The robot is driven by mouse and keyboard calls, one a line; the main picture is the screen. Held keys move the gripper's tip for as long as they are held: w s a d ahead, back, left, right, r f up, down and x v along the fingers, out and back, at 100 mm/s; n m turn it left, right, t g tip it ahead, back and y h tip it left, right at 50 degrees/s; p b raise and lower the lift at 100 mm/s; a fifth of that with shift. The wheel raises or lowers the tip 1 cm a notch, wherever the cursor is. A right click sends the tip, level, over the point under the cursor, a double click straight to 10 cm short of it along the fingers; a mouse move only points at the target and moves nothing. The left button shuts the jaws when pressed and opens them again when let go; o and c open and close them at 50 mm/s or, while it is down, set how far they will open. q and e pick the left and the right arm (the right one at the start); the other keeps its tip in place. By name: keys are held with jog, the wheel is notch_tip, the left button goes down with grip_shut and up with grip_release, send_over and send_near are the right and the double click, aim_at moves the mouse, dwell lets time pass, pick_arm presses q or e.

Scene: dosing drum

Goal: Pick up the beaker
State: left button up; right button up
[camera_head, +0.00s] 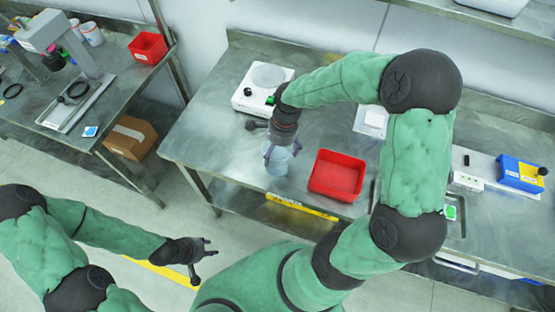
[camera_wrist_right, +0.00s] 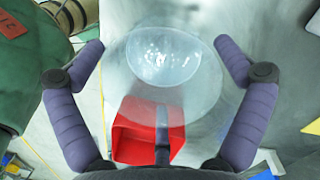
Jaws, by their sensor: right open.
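The clear, pale blue beaker (camera_head: 277,163) stands on the metal table near its front edge in the head view. In the right wrist view the beaker (camera_wrist_right: 164,58) shows as a round rim between the two fingers. My right gripper (camera_head: 276,152) is directly above and around the top of the beaker. In the right wrist view my right gripper (camera_wrist_right: 162,60) is open, with its fingers apart from the beaker on either side. My left gripper (camera_head: 207,247) is open and empty, off the table at the lower left.
A red bin (camera_head: 337,175) stands just right of the beaker. A white scale (camera_head: 258,90) with a round dish is behind it. Another bench (camera_head: 112,72) stands at the left, with a floor gap between.

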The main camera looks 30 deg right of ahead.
jog(key=c, duration=1.1)
jog(key=shift+c, duration=1.3)
jog(key=shift+r, duration=0.1)
jog(key=shift+r, duration=0.1)
